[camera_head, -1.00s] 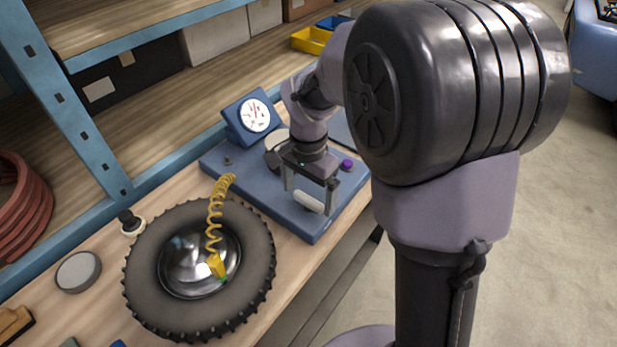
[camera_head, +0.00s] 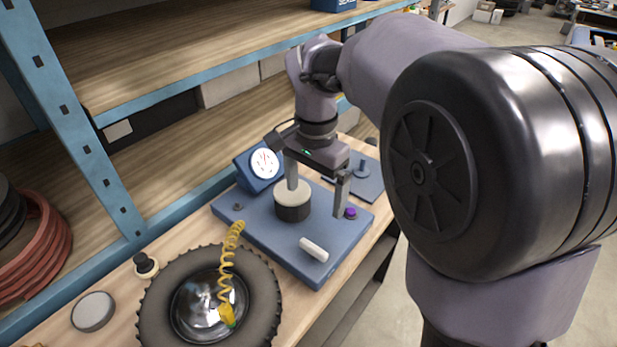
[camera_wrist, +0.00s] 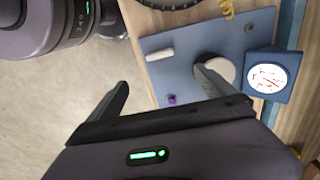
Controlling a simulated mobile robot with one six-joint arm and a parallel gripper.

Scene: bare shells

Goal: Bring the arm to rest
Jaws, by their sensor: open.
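My gripper (camera_head: 317,192) is open and empty, raised above a blue board on the workbench. Its fingers point down, and one finger overlaps the cream-topped black cylinder (camera_head: 293,203) in the head view. In the wrist view my gripper (camera_wrist: 165,97) has its two fingers wide apart with nothing between them. The blue board (camera_head: 270,235) carries a dial gauge (camera_head: 264,164), a white rod (camera_head: 314,249) and a purple knob (camera_head: 350,213). The white rod lies on the board, apart from the fingers, and also shows in the wrist view (camera_wrist: 159,54).
A tyre (camera_head: 262,299) with a shiny hub and a yellow coiled hose (camera_head: 226,262) lies left of the board. A blue-framed shelf (camera_head: 105,185) stands behind the bench. A grey round lid (camera_head: 92,311) lies at the left. Open floor is at the right.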

